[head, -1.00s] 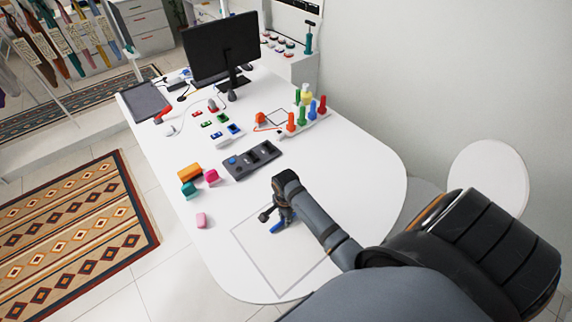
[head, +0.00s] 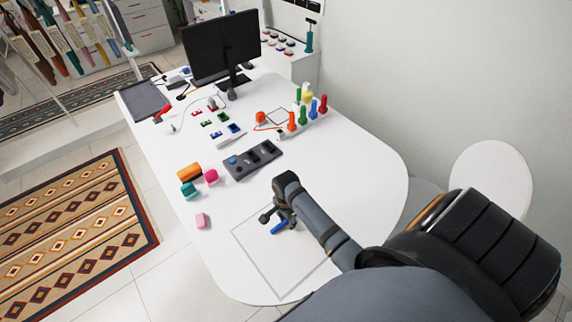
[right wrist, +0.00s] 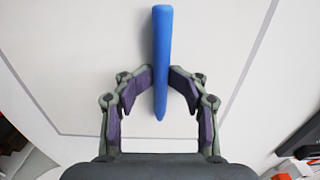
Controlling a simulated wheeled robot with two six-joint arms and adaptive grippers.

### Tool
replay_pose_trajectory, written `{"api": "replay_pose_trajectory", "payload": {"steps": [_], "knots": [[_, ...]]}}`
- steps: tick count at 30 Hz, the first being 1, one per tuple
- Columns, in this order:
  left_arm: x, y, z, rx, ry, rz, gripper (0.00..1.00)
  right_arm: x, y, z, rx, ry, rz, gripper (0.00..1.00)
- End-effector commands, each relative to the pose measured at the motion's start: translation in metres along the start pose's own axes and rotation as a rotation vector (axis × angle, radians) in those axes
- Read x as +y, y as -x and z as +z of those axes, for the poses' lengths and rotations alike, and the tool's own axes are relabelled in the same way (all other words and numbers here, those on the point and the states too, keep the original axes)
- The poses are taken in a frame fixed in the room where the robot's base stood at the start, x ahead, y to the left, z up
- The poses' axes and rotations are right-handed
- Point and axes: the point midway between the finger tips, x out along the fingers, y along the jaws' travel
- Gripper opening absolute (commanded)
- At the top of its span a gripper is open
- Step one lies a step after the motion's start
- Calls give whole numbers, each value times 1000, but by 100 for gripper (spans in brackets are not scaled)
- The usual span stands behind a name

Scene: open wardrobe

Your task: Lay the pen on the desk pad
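The blue pen (head: 280,228) is over the right part of the desk pad (head: 255,250), a pale area with a grey outline near the desk's front end. My right gripper (head: 279,218) points down at it. In the right wrist view the pen (right wrist: 161,40) runs lengthwise between the fingertips (right wrist: 161,78), its narrow end toward my wrist. Both fingertips lie against its sides. I cannot tell whether the pen touches the pad or is slightly above it. My left gripper is not in view.
The white desk (head: 350,180) is clear right of the pad. A rack of coloured pegs (head: 303,120) and a monitor (head: 222,47) stand farther back.

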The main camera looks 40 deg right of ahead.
Motion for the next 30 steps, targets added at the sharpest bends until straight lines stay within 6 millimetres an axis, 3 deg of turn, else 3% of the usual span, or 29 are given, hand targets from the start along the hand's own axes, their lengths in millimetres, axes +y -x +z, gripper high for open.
{"api": "replay_pose_trajectory", "payload": {"steps": [5,14,16,21,30], "knots": [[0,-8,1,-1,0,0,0,-2,28,-1,3,1,-8,36],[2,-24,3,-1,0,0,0,-2,103,-1,4,1,-8,36],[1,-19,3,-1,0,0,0,-2,118,-1,3,1,-7,36],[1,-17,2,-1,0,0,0,-1,131,-1,3,0,-5,36],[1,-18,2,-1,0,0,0,-1,131,-1,3,0,-4,36]]}}
